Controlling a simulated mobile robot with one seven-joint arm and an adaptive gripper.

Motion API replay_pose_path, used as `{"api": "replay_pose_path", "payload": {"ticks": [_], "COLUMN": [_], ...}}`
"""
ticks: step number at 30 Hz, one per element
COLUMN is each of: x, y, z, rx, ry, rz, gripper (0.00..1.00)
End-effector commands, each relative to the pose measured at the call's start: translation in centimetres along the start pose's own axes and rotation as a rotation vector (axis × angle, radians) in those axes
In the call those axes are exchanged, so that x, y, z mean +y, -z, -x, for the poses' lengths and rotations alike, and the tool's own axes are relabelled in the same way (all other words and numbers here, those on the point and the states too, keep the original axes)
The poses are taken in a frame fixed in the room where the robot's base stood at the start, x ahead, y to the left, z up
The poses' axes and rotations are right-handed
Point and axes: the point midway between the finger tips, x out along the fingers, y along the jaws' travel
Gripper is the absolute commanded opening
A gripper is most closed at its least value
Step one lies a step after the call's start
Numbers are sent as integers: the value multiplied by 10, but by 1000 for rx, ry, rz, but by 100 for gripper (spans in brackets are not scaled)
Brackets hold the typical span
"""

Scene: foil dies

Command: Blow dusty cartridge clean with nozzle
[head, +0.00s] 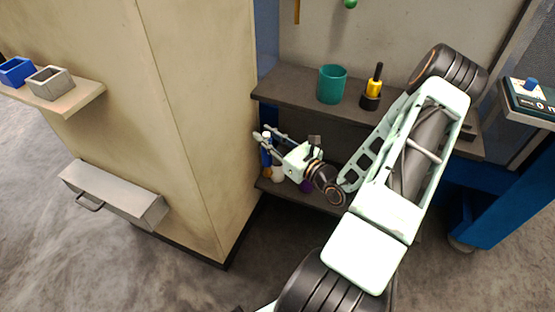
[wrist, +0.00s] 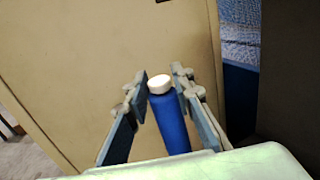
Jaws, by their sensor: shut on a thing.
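My gripper (head: 269,136) is at the lower shelf's left end, beside the beige cabinet, its fingers pointing left. In the wrist view my gripper (wrist: 157,93) is shut on a blue cylinder (wrist: 171,124) with a white cap, which sits between the two fingers. The blue cylinder also shows in the head view (head: 266,153), upright and partly hidden by the fingers. I cannot tell from its look whether it is the cartridge. A yellow and black piece with an upright stem (head: 373,88) stands on the upper shelf. No nozzle is clearly recognisable, and no dust can be made out.
The upper shelf (head: 290,85) also holds a teal cup (head: 332,84). Small white (head: 278,173) and purple (head: 305,186) things are on the lower shelf, under my gripper. The beige cabinet (head: 185,110) stands close on the left. A side ledge (head: 88,97) holds blue and grey open boxes.

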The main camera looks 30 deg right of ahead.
Motion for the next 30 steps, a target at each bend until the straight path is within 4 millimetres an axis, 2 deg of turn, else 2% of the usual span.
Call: {"api": "replay_pose_path", "payload": {"ticks": [18, 30], "x": [57, 64], "y": [-1, -1], "z": [23, 26], "rx": [-1, -2], "ry": [-1, 0], "rz": [-3, 0], "gripper": [0, 0]}}
